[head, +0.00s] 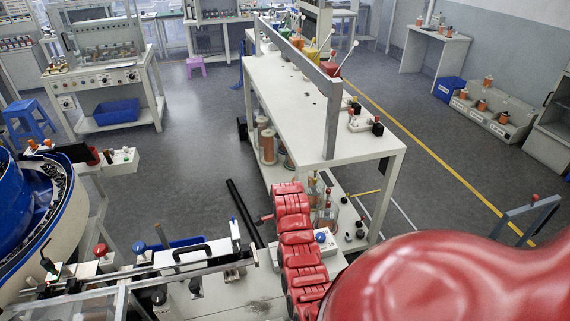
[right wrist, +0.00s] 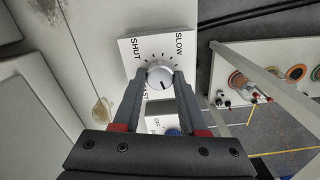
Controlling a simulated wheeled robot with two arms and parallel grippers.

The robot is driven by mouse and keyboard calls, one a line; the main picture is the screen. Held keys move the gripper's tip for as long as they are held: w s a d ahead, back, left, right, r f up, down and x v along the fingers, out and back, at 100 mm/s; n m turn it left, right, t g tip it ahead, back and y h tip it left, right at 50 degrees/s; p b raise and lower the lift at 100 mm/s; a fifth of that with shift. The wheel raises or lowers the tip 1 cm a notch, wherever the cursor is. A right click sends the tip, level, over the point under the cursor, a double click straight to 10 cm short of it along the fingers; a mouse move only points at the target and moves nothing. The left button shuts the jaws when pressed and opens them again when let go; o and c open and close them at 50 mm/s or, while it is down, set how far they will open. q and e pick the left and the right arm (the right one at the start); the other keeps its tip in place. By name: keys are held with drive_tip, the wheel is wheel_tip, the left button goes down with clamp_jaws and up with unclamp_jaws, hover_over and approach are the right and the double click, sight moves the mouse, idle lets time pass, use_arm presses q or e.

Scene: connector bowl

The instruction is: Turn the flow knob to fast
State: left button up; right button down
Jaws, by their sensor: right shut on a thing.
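The flow knob (right wrist: 158,68) is a silver round dial on a white plate (right wrist: 190,62) in the right wrist view. The plate reads SHUT at its upper left and SLOW at its upper right. A label at the lower left, partly covered by a finger, ends in AST. The knob's dark mark points down in the picture, slightly right, between my fingers. My right gripper (right wrist: 160,77) is shut on the knob, one finger on each side. I cannot make out the knob in the head view. My left gripper is not in view.
A white box with OFF lettering and a blue button (right wrist: 172,132) is just below the knob plate. In the head view, a blue-and-white bowl feeder (head: 20,225) stands at left, with a metal track (head: 150,272) running right. A long white bench (head: 350,150) stands behind.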

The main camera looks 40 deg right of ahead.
drive_tip(key=m, duration=0.5)
drive_tip(key=shift+m, duration=0.3)
idle(0.4)
drive_tip(key=shift+c, duration=2.2)
unclamp_jaws()
wheel_tip(320, 180, up, 17)
drive_tip(key=p, duration=1.2)
drive_tip(key=shift+r, duration=0.2)
